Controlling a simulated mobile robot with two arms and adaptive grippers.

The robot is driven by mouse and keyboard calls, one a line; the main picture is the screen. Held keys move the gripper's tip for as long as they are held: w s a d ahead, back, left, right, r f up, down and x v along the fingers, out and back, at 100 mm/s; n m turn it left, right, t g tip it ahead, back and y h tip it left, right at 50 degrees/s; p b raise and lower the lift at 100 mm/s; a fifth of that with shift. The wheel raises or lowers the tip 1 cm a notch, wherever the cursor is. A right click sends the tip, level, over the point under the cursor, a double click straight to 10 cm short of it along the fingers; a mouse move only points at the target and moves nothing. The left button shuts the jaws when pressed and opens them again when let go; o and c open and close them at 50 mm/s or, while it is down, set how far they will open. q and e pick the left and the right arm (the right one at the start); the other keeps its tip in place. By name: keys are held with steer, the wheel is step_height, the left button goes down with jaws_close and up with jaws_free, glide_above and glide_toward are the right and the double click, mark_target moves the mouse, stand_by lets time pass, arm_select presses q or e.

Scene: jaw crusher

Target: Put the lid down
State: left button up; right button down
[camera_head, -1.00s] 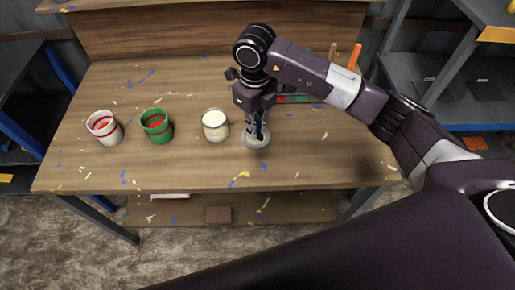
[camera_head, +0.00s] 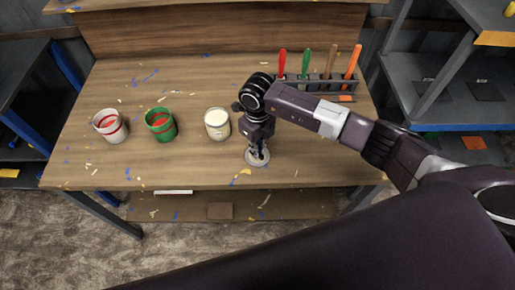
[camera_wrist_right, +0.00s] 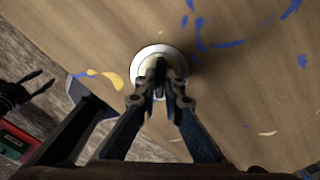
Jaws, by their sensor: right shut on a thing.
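The lid (camera_head: 251,161) is a pale round disc near the front of the wooden table. My right gripper (camera_head: 259,154) is above it, shut on its middle. In the right wrist view the lid (camera_wrist_right: 145,54) lies under the closed fingertips (camera_wrist_right: 160,66). It is flat and very close to the tabletop; I cannot tell whether it touches. An open can of cream paint (camera_head: 217,123) stands just left of my right gripper. A dark gripper with two spread fingers, my left one (camera_wrist_right: 42,82), shows at the left edge of the right wrist view.
A green can with red paint (camera_head: 160,124) and a white can with red bands (camera_head: 110,126) stand further left. A rack (camera_head: 317,86) with several coloured handles is at the back right. The table (camera_head: 120,165) is bare along its front, with paint flecks.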

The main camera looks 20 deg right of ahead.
steer(key=shift+f, duration=0.15)
arm_select(q)
steer(key=shift+s+a+f, duration=0.2)
steer(key=shift+s+a, duration=0.05)
steer(key=shift+s, duration=0.3)
arm_select(e)
steer(key=c, duration=2.1)
jaws_free()
steer(key=shift+r, duration=0.3)
arm_select(q)
steer(key=shift+f+b, duration=1.6)
steer(key=shift+b, duration=0.15)
arm_select(e)
steer(key=shift+r, duration=5.9)
